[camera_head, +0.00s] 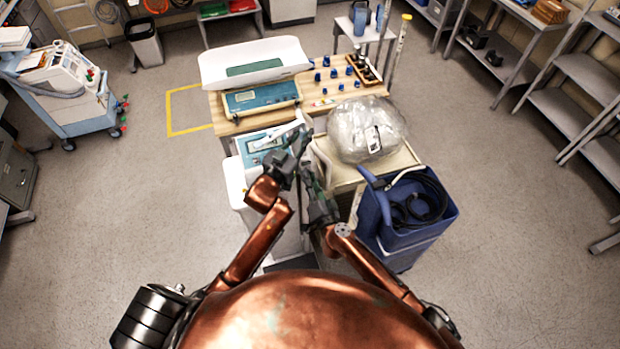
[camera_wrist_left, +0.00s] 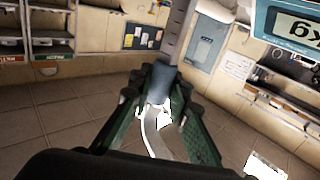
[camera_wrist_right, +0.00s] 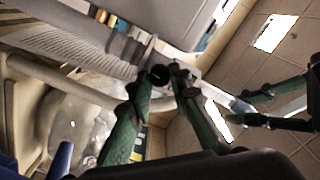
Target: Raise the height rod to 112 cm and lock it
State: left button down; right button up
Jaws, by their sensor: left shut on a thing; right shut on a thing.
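The scale with a grey height rod stands in front of me; its blue-white display head (camera_head: 262,144) reads "kg" in the left wrist view (camera_wrist_left: 300,28). The rod (camera_wrist_left: 178,35) runs upward behind my left fingers. My left gripper (camera_head: 291,147) is shut on a grey piece of the rod (camera_wrist_left: 160,84), with a pale curved part below it. My right gripper (camera_head: 306,170) sits just lower and is shut on a small dark knob (camera_wrist_right: 159,73) beside a pale post. The left fingers (camera_wrist_right: 240,107) show at the right of that view. Height marks are too small to read.
A cart with a clear plastic-wrapped bundle (camera_head: 367,130) and a blue bin with a black hose (camera_head: 409,228) stand close on the right. A wooden table (camera_head: 322,75) with a baby scale (camera_head: 254,62) is behind. Open floor lies at left.

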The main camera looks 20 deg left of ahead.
grip_shut()
jog(key=shift+f+m, duration=0.15)
jog(key=shift+m, duration=7.35)
jog(key=o, duration=0.7)
grip_release()
jog(key=shift+c, duration=0.2)
